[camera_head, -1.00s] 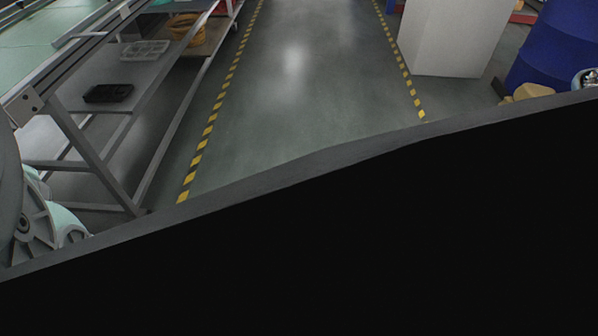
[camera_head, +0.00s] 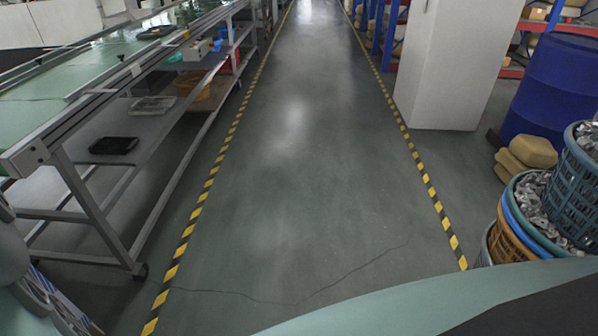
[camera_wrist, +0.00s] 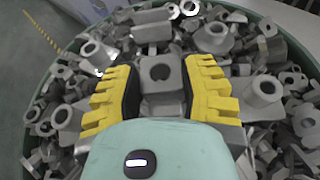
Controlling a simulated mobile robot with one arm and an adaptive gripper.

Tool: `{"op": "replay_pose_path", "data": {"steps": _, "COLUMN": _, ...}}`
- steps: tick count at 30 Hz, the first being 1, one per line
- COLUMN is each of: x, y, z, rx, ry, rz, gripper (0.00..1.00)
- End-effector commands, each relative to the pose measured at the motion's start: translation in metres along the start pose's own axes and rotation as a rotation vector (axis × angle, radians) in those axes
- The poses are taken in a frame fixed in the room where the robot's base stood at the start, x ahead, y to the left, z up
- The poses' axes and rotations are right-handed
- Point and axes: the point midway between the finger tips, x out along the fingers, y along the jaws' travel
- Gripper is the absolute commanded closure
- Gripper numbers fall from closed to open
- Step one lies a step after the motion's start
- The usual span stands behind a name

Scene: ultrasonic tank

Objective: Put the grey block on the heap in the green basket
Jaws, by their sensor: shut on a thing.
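My gripper (camera_wrist: 158,68), with yellow fingers and black pads, is shut on a grey block (camera_wrist: 162,82) in the wrist view. The block has a round dark hole in its face and sits between the pads. A heap of grey metal parts (camera_wrist: 255,88) lies all around and beneath it, inside a round basket with a green rim (camera_wrist: 291,36). I cannot tell whether the block touches the heap. My gripper's palm hides the near part of the heap. The gripper is not visible in the head view.
In the head view, stacked baskets (camera_head: 511,228) of metal parts stand at the right, near a blue drum (camera_head: 562,85) and a white pillar (camera_head: 448,65). A long bench (camera_head: 72,190) runs along the left. The aisle between the yellow-black floor lines is clear.

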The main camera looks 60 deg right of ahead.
Motion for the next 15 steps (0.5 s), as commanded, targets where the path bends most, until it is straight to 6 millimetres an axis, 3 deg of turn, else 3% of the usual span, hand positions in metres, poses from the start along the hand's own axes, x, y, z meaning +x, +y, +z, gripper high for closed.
{"op": "replay_pose_path", "data": {"steps": 6, "x": 0.013, "y": 0.014, "z": 0.005, "rx": 0.0, "ry": -0.001, "rz": 0.004, "gripper": 0.99}}
{"op": "replay_pose_path", "data": {"steps": 15, "x": 0.025, "y": 0.012, "z": -0.028, "rx": 0.001, "ry": 0.0, "rz": 0.002, "gripper": 0.99}}
